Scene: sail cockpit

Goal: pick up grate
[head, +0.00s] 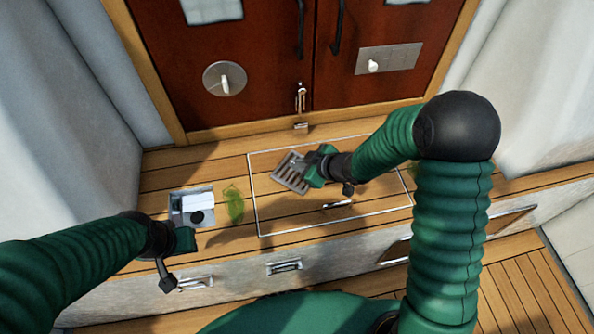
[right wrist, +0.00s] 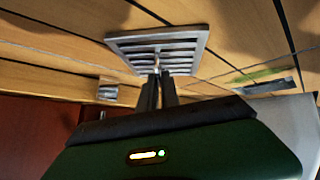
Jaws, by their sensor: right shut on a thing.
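The grate (head: 291,173) is a grey metal square with long slots. It is over the white-outlined hatch panel on the wooden bench in the head view. My right gripper (head: 308,170) is shut on the grate near its right edge. In the right wrist view the grate (right wrist: 160,48) extends beyond the closed fingers (right wrist: 157,78). I cannot tell whether it touches the wood. My left gripper (head: 181,262) is at the front left of the bench, apart from the grate; its fingers are unclear.
A square recess (head: 192,207) with a pale block and dark round opening is at left, beside a green smear (head: 234,204). A hatch handle (head: 337,204) lies in front of the grate. Red doors (head: 312,60) with a hanging latch (head: 300,99) stand behind.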

